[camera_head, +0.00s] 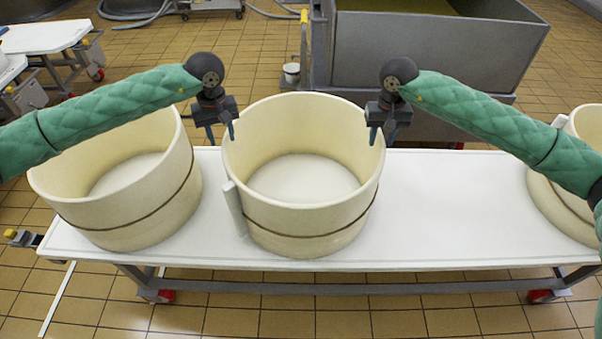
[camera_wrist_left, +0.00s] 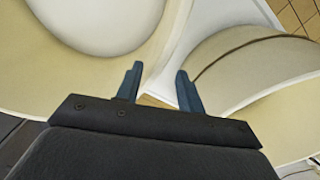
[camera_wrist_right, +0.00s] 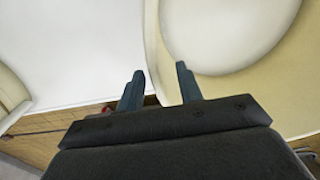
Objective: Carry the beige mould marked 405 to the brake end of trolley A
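Three beige round moulds stand on a white-topped trolley (camera_head: 450,210): a left mould (camera_head: 130,215), a middle mould (camera_head: 310,222) and a right mould (camera_head: 560,212), partly cut off. No number 405 or letter A is readable. The middle mould has a pale upright strip on its front left. My left gripper (camera_head: 221,133) is open at its left rim, and my right gripper (camera_head: 381,138) is open at its right rim. In the wrist views the middle mould's wall lies between the left fingers (camera_wrist_left: 158,78) and the right fingers (camera_wrist_right: 160,75); contact is unclear.
A yellow-tipped pedal (camera_head: 20,237) sticks out at the trolley's left end, beside the left mould. The trolley top is bare between the middle and right moulds. A large grey vat (camera_head: 430,55) stands behind the trolley. Other white-topped tables (camera_head: 42,38) stand at the far left.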

